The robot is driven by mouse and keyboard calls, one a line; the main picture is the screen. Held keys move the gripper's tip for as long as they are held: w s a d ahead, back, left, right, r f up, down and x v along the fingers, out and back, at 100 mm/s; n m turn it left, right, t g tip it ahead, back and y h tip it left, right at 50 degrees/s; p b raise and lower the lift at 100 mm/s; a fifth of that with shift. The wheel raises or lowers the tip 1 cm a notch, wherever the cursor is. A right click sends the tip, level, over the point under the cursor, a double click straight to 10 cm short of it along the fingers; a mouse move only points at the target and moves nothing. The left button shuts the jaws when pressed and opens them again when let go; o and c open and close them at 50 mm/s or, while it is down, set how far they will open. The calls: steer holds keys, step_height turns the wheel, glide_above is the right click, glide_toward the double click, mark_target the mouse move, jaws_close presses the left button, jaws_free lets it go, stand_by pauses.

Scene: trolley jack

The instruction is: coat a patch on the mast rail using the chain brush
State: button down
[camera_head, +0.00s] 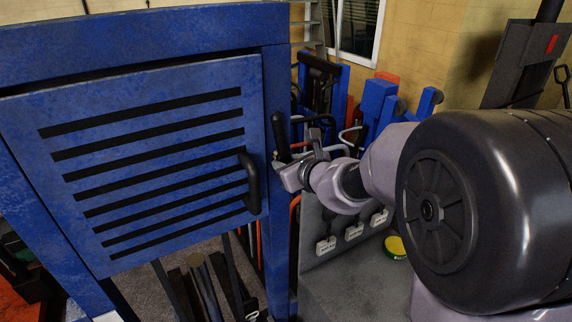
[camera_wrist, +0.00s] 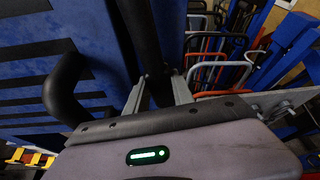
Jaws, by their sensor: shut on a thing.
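My gripper (camera_head: 283,168) is beside the right edge of a blue frame in the head view. In the wrist view the two fingers of my gripper (camera_wrist: 162,82) are closed about a dark, rod-like handle, which I take to be the chain brush (camera_wrist: 140,30). In the head view the black handle of the chain brush (camera_head: 281,133) stands roughly upright at the fingers. Its bristles cannot be made out. I cannot tell for certain which part is the mast rail; blue uprights (camera_head: 377,98) stand behind my arm.
A blue slatted door (camera_head: 150,165) with a black pull handle (camera_head: 251,183) fills the left. The pull handle (camera_wrist: 62,90) is close to my gripper in the wrist view. A round yellow-green tin (camera_head: 394,247) sits low on a grey surface (camera_head: 345,285). Bent metal tubes (camera_wrist: 215,70) crowd the space behind.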

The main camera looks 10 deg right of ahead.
mark_target(287, 151)
step_height(287, 151, up, 3)
steer(key=shift+r+p, duration=0.15)
steer(key=shift+p, duration=0.75)
steer(key=shift+w+a+r, duration=0.1)
steer(key=shift+r, duration=3.65)
step_height(287, 151, down, 16)
steer(key=b, duration=1.6)
steer(key=shift+r, duration=0.3)
steer(key=s+d, duration=0.2)
steer(key=s, duration=0.3)
steer(key=shift+s, duration=0.4)
steer(key=shift+b, duration=0.3)
steer(key=s, duration=0.1)
steer(key=s+d, duration=0.1)
steer(key=shift+s, duration=0.4)
